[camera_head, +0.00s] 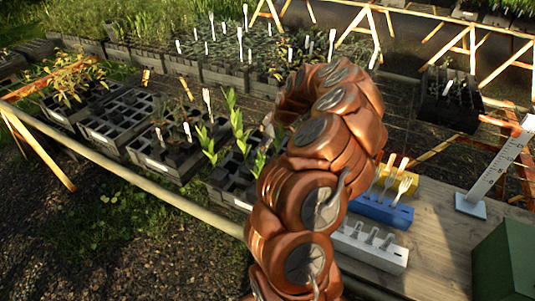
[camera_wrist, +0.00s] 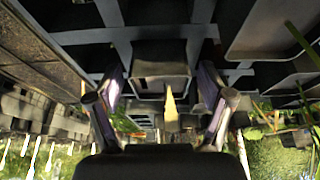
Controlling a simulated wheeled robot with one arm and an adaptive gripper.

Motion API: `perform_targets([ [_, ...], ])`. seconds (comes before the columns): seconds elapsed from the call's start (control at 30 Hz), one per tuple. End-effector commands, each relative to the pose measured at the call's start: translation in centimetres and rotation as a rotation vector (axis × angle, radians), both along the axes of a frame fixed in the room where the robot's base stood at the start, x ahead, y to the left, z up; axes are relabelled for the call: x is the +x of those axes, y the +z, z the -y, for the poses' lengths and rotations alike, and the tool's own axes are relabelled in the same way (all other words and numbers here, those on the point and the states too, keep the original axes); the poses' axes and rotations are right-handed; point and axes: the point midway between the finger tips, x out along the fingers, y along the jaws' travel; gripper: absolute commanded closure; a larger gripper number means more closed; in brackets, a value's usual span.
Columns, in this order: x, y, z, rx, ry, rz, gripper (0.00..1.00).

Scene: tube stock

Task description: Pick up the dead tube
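In the wrist view my gripper (camera_wrist: 160,88) is open, its two fingers apart on either side of a dark square tube (camera_wrist: 160,72) in a black tray grid (camera_wrist: 75,42). I cannot tell whether the fingers touch it. A pale pointed tag (camera_wrist: 170,105) shows just below the tube in the picture. Whether this tube is the dead one is not clear. In the head view my arm covers the gripper. A black tray (camera_head: 153,163) there holds several tubes with thin, sparse stems, and a tray partly behind my arm (camera_head: 232,194) holds tubes with green leafy plants.
More black trays (camera_head: 112,124) stand on the rail-framed bench to the left. On the wooden table at right are a white rack (camera_head: 372,250), a blue block (camera_head: 380,210), a yellow block (camera_head: 407,184), a green box (camera_head: 505,262) and an upright white scale (camera_head: 497,168).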

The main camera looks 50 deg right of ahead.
Motion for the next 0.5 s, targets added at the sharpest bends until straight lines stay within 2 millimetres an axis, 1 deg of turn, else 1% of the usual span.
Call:
perform_targets([
  [0.03,-0.01,-0.01,-0.01,0.0,0.0,0.0,0.27],
  [0.07,-0.01,-0.01,-0.01,0.0,0.0,0.0,0.3],
  [0.5,-0.01,0.0,-0.02,0.001,0.0,0.0,0.76],
])
